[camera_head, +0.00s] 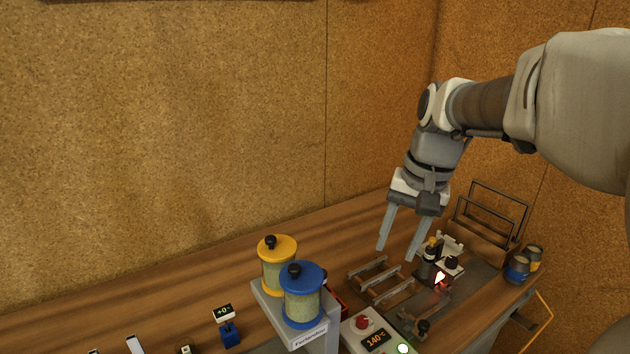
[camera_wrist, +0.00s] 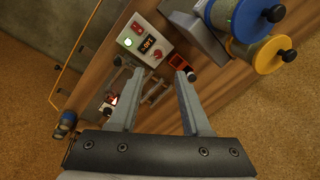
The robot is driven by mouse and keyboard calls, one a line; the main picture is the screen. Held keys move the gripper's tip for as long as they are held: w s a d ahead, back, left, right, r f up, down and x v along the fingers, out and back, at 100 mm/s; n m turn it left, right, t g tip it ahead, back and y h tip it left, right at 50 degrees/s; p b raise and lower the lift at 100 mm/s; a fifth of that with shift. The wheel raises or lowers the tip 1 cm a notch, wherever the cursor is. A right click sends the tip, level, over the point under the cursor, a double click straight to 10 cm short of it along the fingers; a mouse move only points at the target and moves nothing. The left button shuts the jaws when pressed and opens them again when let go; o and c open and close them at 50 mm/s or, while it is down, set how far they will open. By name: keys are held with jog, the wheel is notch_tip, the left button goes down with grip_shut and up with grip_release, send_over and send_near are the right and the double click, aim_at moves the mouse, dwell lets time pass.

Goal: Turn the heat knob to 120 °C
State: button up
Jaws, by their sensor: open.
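A pale control box (camera_head: 352,340) stands at the front of the bench, partly cut off by the lower edge of the head view. A red knob (camera_head: 362,322) sits on it next to a dark display (camera_head: 376,340) reading 140 °C. A green light (camera_head: 403,348) glows beside the display. In the wrist view the box (camera_wrist: 165,43) shows the red knob (camera_wrist: 158,54), which looks small, and I cannot read its pointer. My gripper (camera_head: 397,252) is open and empty, pointing down above the bench, apart from the knob. Its spread fingers also show in the wrist view (camera_wrist: 160,74).
A blue-lidded jar (camera_head: 302,300) and a yellow-lidded jar (camera_head: 277,268) stand on a grey stand left of the box. A small wooden rack (camera_head: 380,280) lies below my gripper. A glowing burner (camera_head: 440,279) and bottle (camera_head: 430,250) are to its right. Bench behind the jars is clear.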

jog(key=w+d+f+m+g, duration=0.2)
jog(key=w+f, duration=0.3)
jog(key=w, duration=0.3)
jog(key=m+g+y+p, duration=0.1)
jog(key=m+g+y, duration=0.1)
send_near(363, 319)
jog(key=x, duration=0.8)
jog(key=shift+a+f, duration=0.15)
jog(key=shift+f, duration=0.1)
grip_shut()
